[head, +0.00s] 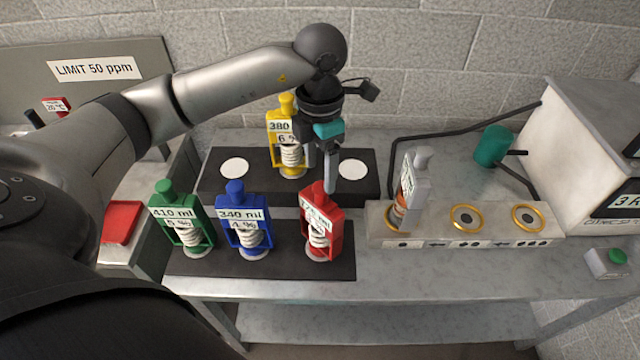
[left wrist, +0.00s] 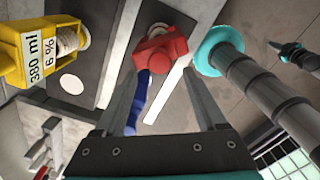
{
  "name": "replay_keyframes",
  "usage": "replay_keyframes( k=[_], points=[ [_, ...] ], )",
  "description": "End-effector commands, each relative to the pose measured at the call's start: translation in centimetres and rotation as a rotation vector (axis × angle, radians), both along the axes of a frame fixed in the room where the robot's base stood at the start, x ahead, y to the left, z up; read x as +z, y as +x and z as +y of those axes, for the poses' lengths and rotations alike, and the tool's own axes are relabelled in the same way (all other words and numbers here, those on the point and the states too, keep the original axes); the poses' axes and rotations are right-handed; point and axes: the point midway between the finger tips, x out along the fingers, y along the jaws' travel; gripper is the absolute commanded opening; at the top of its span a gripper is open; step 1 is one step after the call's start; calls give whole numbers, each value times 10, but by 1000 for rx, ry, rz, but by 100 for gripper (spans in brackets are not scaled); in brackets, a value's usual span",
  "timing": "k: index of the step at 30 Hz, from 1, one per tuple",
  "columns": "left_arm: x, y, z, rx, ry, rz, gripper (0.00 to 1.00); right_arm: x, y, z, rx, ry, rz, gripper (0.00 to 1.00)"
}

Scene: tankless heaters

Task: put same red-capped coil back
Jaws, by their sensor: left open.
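The red-capped coil (head: 321,230) stands upright in its red frame at the right of the front dark rack, its label partly hidden by the frame and tilt of the view. My left gripper (head: 320,178) is open and points down just above and behind the red cap. In the left wrist view the red cap (left wrist: 160,52) shows between the two spread fingers (left wrist: 165,95). I see no firm contact between fingers and cap. My right gripper is not clearly in any view.
Blue (head: 243,215) and green (head: 182,215) coils stand left of the red one. A yellow coil (head: 281,130) stands on the rear rack between white empty pads (head: 234,168). A grey coil (head: 415,180) sits in the light manifold block (head: 490,238), beside two open gold-ringed ports.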

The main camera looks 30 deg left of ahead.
Motion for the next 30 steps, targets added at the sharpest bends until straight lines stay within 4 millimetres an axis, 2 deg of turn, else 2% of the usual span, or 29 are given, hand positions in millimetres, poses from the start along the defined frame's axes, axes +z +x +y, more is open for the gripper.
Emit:
replay_keyframes(
  k=[3, 10, 30],
  points=[
    [25, 1, 0, 1, 0, -6, 73, -1, 0, 0, 0, 0, 0, 0],
    [51, 0, 0, 0, 0, -1, 73, -2, 0, 0, 0, 0, 0, 0],
    [53, 0, 0, 0, 0, 0, 73, -2, 0, 0, 1, 0, 0, 0]
  ],
)
